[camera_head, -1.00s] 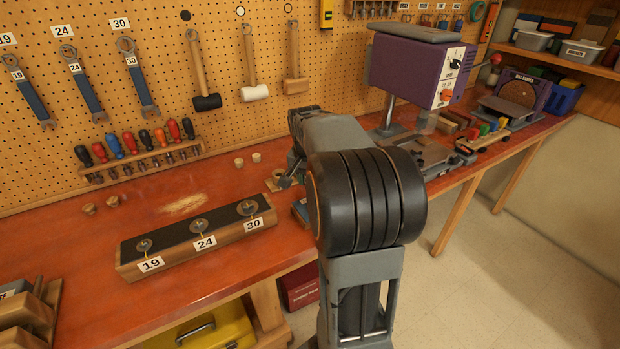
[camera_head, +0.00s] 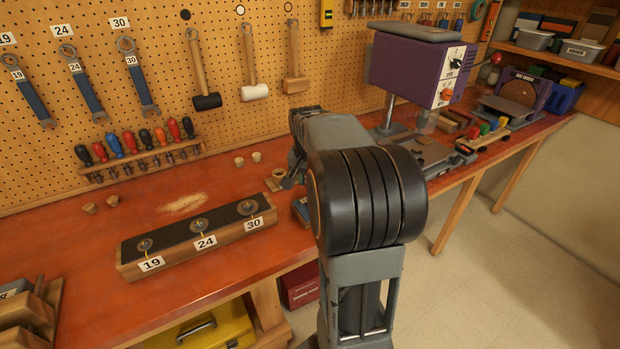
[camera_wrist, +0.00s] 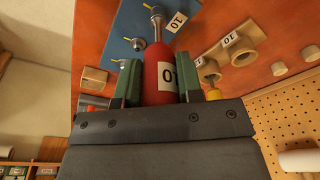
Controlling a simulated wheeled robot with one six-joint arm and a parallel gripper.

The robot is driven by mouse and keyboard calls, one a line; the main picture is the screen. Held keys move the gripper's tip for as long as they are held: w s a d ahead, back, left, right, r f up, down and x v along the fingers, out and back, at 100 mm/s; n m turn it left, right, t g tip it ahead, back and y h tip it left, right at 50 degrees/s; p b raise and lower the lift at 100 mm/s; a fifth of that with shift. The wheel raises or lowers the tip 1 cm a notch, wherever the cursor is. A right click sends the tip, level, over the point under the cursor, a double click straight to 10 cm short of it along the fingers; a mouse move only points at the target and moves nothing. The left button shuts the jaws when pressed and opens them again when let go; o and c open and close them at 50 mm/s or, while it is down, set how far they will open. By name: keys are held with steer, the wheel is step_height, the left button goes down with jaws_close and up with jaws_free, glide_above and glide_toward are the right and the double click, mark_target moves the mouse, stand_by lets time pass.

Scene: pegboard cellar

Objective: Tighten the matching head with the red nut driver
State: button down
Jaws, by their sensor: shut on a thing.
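In the wrist view my gripper (camera_wrist: 160,85) is shut, its green fingers on either side of the red nut driver (camera_wrist: 162,70). Its handle bears a label that reads 10, and its metal shaft points away from me over a blue plate (camera_wrist: 125,22). The shaft's far end lies by a head with a yellow pointer (camera_wrist: 155,10), beside a 10 label (camera_wrist: 177,22). I cannot tell whether they touch. Two other heads (camera_wrist: 138,44) (camera_wrist: 115,65) sit on the plate. In the head view my arm hides most of the plate and the driver.
A wooden block (camera_wrist: 94,78) is at left. A long block (camera_head: 190,243) labelled 19, 24, 30 lies on the red bench (camera_head: 85,275).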

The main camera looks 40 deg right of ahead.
steer(key=shift+r+p, duration=2.7)
steer(key=shift+r, duration=0.8)
steer(key=c, duration=1.3)
jaws_free()
jaws_close()
